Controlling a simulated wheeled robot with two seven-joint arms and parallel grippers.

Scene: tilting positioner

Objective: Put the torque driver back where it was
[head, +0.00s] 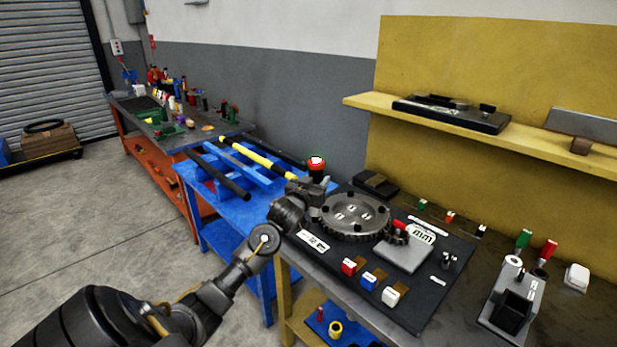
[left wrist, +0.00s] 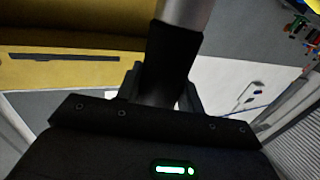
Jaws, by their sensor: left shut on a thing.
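My left gripper (head: 305,190) reaches over the near left edge of the dark bench, beside the large gear. In the left wrist view it is shut on the torque driver (left wrist: 175,62), a dark cylinder with a silver section at the top of that picture. The driver's far end is out of the left wrist view. My right gripper is not in view.
The bench's dark mat (head: 425,307) carries a large gear (head: 354,217), a grey plate (head: 403,255) and red, blue and white blocks. A grey holder (head: 497,322) stands at the right. A blue frame (head: 226,205) stands left of the bench. A yellow shelf (head: 370,103) overhangs the back.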

